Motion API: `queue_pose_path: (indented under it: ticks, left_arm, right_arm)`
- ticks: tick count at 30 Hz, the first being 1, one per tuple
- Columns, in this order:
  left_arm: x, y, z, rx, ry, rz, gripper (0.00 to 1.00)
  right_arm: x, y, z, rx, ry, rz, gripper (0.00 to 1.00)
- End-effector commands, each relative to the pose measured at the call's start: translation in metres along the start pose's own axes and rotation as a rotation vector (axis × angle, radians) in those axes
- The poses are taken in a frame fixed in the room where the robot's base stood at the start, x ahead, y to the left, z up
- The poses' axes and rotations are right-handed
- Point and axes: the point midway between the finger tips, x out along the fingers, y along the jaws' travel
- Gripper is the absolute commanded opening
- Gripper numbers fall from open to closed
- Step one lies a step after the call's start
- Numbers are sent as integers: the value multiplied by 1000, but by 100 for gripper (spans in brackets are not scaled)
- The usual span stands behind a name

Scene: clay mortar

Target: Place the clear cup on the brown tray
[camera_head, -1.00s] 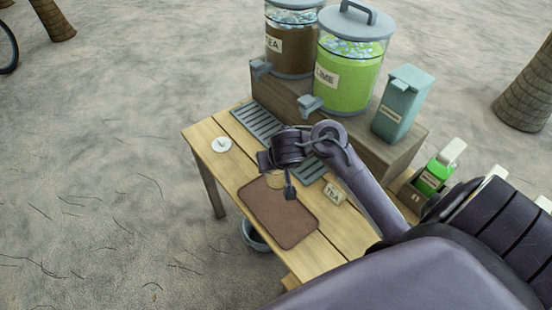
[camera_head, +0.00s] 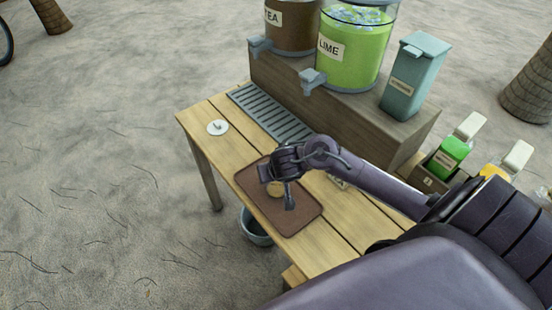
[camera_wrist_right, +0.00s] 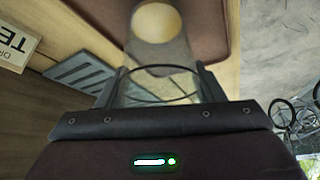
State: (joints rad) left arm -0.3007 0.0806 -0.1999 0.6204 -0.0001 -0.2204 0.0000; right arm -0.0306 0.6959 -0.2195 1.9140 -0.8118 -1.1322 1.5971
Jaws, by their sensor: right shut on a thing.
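The brown tray (camera_head: 295,219) is a flat rectangle on the wooden table. It also shows at the top of the right wrist view (camera_wrist_right: 208,22). My right gripper (camera_head: 277,182) is over the tray's upper-left part. It is shut on the clear cup (camera_wrist_right: 160,60), which stands out between the fingers in the right wrist view. A round tan patch shows at the cup's far end. In the head view only a small tan bit of the cup (camera_head: 275,190) shows below the gripper. I cannot tell whether the cup touches the tray. My left gripper is not in view.
A wooden block holds the tea dispenser (camera_head: 292,28), the lime dispenser (camera_head: 350,55) and a teal bin (camera_head: 412,80). A grey grate (camera_head: 268,110) lies before it. A white disc (camera_head: 217,127) is at the table's left. A bucket (camera_head: 254,228) stands below.

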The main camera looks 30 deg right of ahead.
Motion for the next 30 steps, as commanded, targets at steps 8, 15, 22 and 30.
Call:
queue_pose_path:
  ticks: [8, 15, 22, 30]
  left_arm:
    - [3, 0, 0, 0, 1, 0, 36]
    - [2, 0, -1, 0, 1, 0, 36]
    - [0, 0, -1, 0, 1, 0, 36]
    - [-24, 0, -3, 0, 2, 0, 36]
  right_arm:
    - [4, 0, 2, 1, 0, 0, 35]
    - [2, 0, 2, 0, 0, -1, 83]
    - [1, 0, 0, 0, 0, -1, 83]
    - [-42, -2, -2, 2, -2, -6, 83]
